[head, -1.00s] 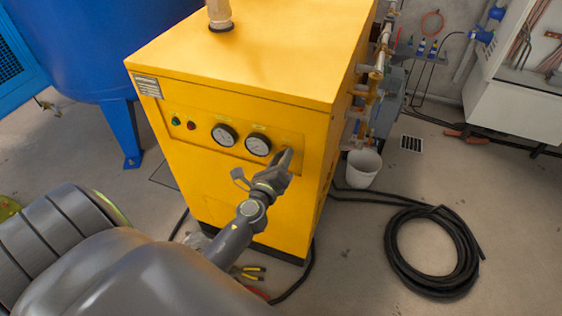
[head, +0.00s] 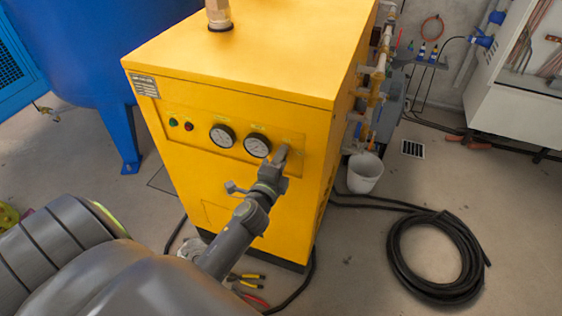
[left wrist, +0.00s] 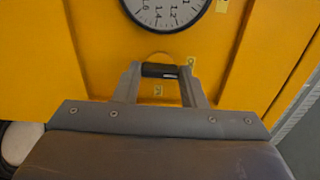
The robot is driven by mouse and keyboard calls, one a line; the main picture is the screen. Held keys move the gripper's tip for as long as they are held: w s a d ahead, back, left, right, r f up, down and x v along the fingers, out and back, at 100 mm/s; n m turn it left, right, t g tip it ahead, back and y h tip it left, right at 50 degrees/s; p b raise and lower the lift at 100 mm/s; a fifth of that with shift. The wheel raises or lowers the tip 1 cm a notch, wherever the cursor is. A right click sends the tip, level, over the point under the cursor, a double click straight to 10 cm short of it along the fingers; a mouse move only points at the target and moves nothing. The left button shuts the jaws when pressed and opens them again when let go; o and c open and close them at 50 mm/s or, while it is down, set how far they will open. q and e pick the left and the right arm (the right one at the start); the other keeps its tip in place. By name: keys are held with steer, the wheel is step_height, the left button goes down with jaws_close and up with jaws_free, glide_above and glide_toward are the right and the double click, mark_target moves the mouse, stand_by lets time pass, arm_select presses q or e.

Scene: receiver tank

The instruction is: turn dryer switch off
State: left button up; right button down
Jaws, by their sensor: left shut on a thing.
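The yellow dryer (head: 240,70) stands in front of me with a recessed panel on its front. The panel holds a green lamp, a red lamp and two round gauges. My left gripper (head: 284,153) is at the right end of the panel, beside the right gauge (head: 257,145). In the left wrist view the left gripper (left wrist: 161,72) is shut on the black dryer switch (left wrist: 161,70), with one finger at each end of its bar. Small yellow labels lie next to the switch. In the head view the gripper hides the switch. My right gripper is not in view.
A white bucket (head: 364,172) stands right of the dryer beside pipes and valves. A coiled black hose (head: 435,255) lies on the floor at the right. Pliers (head: 246,277) lie on the floor before the dryer. A blue tank (head: 95,45) stands at the left.

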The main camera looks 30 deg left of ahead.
arm_select(q)
steer(key=shift+n, duration=0.3)
steer(key=o, duration=0.7)
steer(key=b+v, duration=0.1)
steer(key=v, duration=1.6)
steer(key=shift+s+d, duration=0.15)
steer(key=shift+s, duration=0.05)
